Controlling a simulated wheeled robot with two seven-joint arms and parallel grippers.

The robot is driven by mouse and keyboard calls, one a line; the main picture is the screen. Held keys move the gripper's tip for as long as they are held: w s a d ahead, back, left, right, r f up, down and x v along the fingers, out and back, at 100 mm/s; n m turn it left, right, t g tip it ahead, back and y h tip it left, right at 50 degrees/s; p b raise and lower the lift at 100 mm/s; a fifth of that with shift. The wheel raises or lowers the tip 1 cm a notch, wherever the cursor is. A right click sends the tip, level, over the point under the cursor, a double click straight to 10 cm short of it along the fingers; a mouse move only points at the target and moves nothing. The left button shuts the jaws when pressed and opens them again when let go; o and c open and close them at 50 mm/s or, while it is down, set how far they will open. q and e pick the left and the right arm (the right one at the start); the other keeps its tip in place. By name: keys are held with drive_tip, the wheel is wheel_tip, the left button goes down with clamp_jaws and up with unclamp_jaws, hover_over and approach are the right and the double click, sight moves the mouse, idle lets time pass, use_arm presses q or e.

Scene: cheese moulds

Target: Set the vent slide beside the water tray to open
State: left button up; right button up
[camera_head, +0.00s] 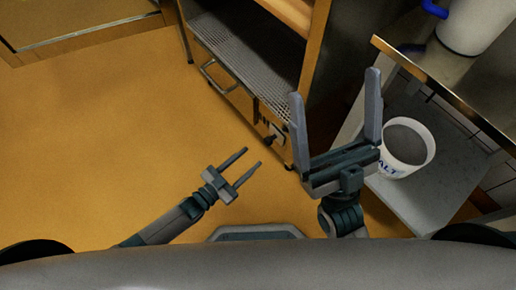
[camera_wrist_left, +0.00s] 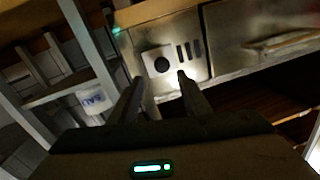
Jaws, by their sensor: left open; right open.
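A pale metal panel with a dark round part (camera_wrist_left: 162,65) and several dark upright slots (camera_wrist_left: 190,50) shows in the left wrist view; this looks like the vent, but I cannot tell the slide's setting. In the head view the small panel (camera_head: 272,130) is at the cabinet's near end, beside the drawer-like front with a bar handle (camera_head: 217,76), which looks like the water tray. My left gripper (camera_head: 252,157) is open and empty, short of the panel; its fingers (camera_wrist_left: 160,82) point towards it. My right gripper (camera_head: 334,84) is open and empty, right of the cabinet.
A white salt bucket (camera_head: 408,146) stands on a grey shelf (camera_head: 425,195) at the right; it also shows in the left wrist view (camera_wrist_left: 92,100). A white container with a blue handle (camera_head: 470,25) is at the top right. Orange floor (camera_head: 110,130) at the left is clear.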

use_arm(q)
drive_tip(key=v, duration=0.7)
drive_tip(key=shift+s+a+p, duration=0.25)
drive_tip(key=shift+p, duration=0.15)
use_arm(e)
drive_tip(key=shift+w+a+f+m+g+h, duration=0.1)
drive_tip(key=shift+a+f+m+g+h, duration=0.1)
drive_tip(key=shift+a+f+g, duration=0.3)
drive_tip(key=shift+w+a+f+m+g+h, duration=0.1)
drive_tip(key=shift+a+f+g+h, duration=0.15)
drive_tip(key=shift+f+g, duration=0.35)
drive_tip(key=shift+w+d, duration=0.1)
